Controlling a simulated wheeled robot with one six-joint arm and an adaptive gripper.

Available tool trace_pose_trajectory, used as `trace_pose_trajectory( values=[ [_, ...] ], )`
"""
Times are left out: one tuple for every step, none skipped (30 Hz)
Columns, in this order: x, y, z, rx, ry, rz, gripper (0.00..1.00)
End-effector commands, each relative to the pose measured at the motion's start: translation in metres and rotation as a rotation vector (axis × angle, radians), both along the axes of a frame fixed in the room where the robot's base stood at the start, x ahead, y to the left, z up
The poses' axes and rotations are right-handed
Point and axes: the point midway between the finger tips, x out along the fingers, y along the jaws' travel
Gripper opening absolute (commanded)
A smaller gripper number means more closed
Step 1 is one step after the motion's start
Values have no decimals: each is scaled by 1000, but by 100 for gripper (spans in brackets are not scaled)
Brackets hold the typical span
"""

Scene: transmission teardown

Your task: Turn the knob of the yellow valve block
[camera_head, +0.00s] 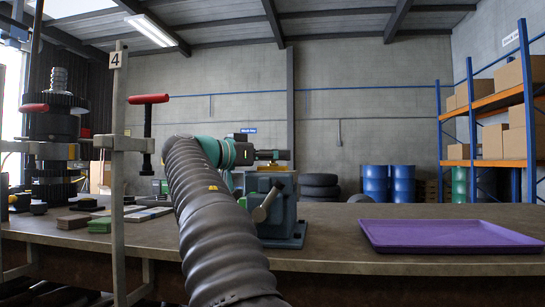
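I cannot make out a yellow valve block or its knob in this view. My gripper (272,155) is small and dark here, at the end of my arm, pointing right just above a grey-green bench vise (283,228). My arm's dark ribbed sleeve covers the middle of the view and hides part of the bench and the vise's left side. Whether the gripper's fingers are apart or together is too small to tell, and I see nothing clearly held in it.
A purple tray (450,236) lies on the workbench (345,247) at right, with bare bench between it and the vise. At left stand a clamp post with a red handle (148,99), a dark gear assembly (57,130) and several flat blocks. Shelving and blue barrels are behind.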

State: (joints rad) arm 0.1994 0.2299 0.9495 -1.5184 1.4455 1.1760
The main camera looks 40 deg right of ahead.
Motion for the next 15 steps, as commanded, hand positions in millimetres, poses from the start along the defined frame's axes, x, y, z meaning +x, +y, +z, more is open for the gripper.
trace_pose_trajectory(
  values=[
    [0,0,0,0,0,0,58],
    [0,0,0,0,0,0,58],
    [0,1,0,0,0,1,58],
    [0,2,0,0,0,1,58],
    [1,4,0,0,0,1,58],
    [1,7,0,0,0,1,58],
    [1,10,0,0,0,2,58],
    [2,14,0,0,1,4,58],
    [2,20,0,-1,1,4,58],
    [3,25,0,-1,1,4,58],
    [3,30,0,-1,1,5,58],
    [4,38,0,-1,1,5,58],
    [4,45,0,0,1,5,58],
    [5,51,0,0,1,6,58],
    [5,59,0,0,1,5,58]
  ],
)
